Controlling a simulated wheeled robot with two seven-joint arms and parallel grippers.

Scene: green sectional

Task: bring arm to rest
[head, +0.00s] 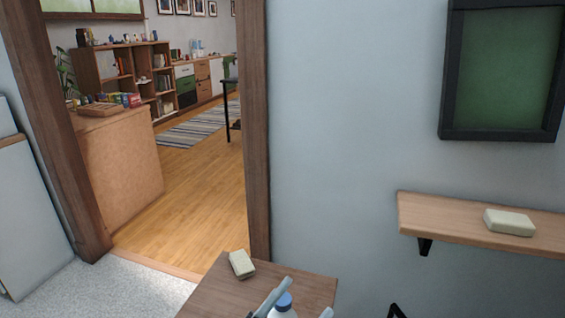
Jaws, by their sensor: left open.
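My left gripper (299,305) shows at the bottom edge of the head view, with two pale fingertips apart. A bottle with a blue cap (284,300) stands between or just behind the fingertips; I cannot tell whether they touch it. Most of the bottle and of my arm is cut off by the frame. The gripper is over the near part of a small brown wooden table (215,291). My right gripper does not show.
A cream soap-like bar (241,264) lies on the table's far edge. Another bar (509,222) lies on a wall shelf (440,222) at right, below a dark-framed green panel (502,75). A doorway with a wooden frame (257,130) opens at left onto clear wooden floor.

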